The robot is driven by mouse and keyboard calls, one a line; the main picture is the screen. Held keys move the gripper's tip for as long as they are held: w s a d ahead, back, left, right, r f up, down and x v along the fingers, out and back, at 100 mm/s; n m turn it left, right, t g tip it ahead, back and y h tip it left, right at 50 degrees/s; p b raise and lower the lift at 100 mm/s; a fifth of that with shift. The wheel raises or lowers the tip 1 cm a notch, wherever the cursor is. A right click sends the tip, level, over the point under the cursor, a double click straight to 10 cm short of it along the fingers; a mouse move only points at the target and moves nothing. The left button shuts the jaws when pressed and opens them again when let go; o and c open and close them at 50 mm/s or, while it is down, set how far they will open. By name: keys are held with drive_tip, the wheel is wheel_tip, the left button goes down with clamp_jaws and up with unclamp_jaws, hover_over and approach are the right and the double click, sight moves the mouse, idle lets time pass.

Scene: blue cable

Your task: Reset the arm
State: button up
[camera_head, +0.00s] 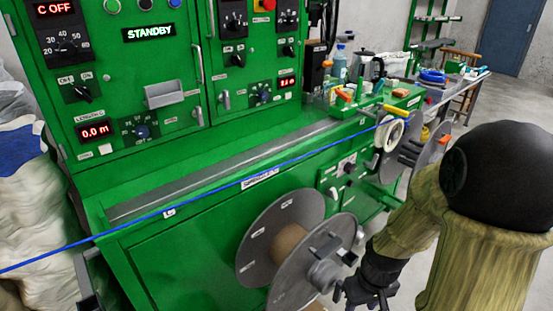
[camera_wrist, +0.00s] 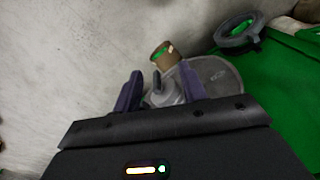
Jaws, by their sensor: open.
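My arm comes in from the right in the head view, bent, with a dark rounded joint and a wood-like surface. My gripper (camera_head: 364,299) points down at the lower edge, just right of the grey reel (camera_head: 262,232) on the green machine's front. In the wrist view my gripper (camera_wrist: 160,84) has its two dark fingers apart, with nothing visibly held. Beyond the fingers are a grey disc (camera_wrist: 222,82) and a brown cylinder (camera_wrist: 164,56). Whether the fingers touch the reel I cannot tell.
A blue cable (camera_head: 250,186) runs taut across the front of the green machine (camera_head: 170,262). A white coil (camera_head: 390,135) and more grey discs (camera_head: 398,160) are near my arm. Bottles and tools crowd the ledge behind. White sacks (camera_head: 38,190) stand left; floor is open at right.

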drive_tip(key=a+r+m+t+p, duration=0.1)
drive_tip(key=a+r+p, duration=0.1)
drive_tip(key=r+p, duration=0.6)
drive_tip(key=a+r+m+t+p, duration=0.1)
drive_tip(key=a+r+p, duration=0.1)
drive_tip(key=r+p, duration=0.7)
drive_tip(key=w+v, duration=0.1)
drive_tip(key=v, duration=0.6)
drive_tip(key=shift+a+r+p, duration=0.3)
drive_tip(key=shift+r, duration=0.05)
drive_tip(key=shift+s, duration=0.1)
